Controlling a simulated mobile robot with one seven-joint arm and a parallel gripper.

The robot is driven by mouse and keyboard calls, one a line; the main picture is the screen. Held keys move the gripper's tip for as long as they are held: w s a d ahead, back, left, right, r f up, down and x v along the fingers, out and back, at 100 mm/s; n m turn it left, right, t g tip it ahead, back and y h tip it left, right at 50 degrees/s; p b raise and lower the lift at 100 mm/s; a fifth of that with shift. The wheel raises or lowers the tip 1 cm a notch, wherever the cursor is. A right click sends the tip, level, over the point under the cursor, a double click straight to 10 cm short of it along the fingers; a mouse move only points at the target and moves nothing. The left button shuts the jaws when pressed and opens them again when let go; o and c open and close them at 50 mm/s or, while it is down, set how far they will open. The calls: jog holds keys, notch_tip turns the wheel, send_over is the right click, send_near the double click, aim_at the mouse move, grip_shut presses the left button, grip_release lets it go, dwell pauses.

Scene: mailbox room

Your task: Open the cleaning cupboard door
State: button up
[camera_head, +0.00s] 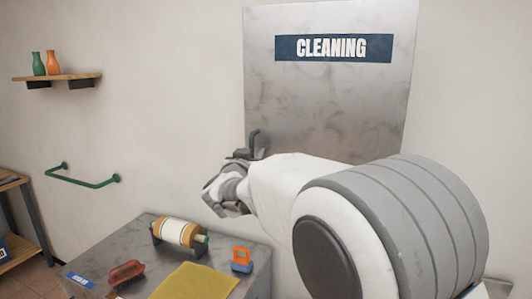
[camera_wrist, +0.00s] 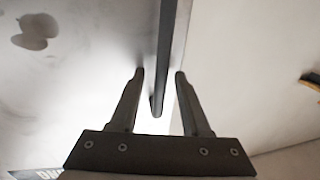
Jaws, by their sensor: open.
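The cleaning cupboard door (camera_head: 330,105) is a grey metal panel on the wall, with a dark blue sign (camera_head: 333,48) reading CLEANING. My gripper (camera_head: 252,143) is at the door's lower left edge in the head view, partly hidden by my own arm. In the wrist view my gripper (camera_wrist: 159,72) is open, and a dark upright bar (camera_wrist: 157,98), seemingly the door handle, shows between its two fingers. A gap shows on each side of the bar; contact is not visible. The door face (camera_wrist: 70,85) fills the left of that view. Whether the door is ajar, I cannot tell.
A grey counter (camera_head: 140,240) below on the left carries a roller (camera_head: 180,233), a red item (camera_head: 125,272), a yellow cloth (camera_head: 197,282) and an orange-blue item (camera_head: 241,259). A green rail (camera_head: 85,183) and a shelf (camera_head: 58,77) with two bottles are on the wall.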

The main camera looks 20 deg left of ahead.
jog(key=shift+c, duration=0.2)
grip_shut()
dwell(1.3)
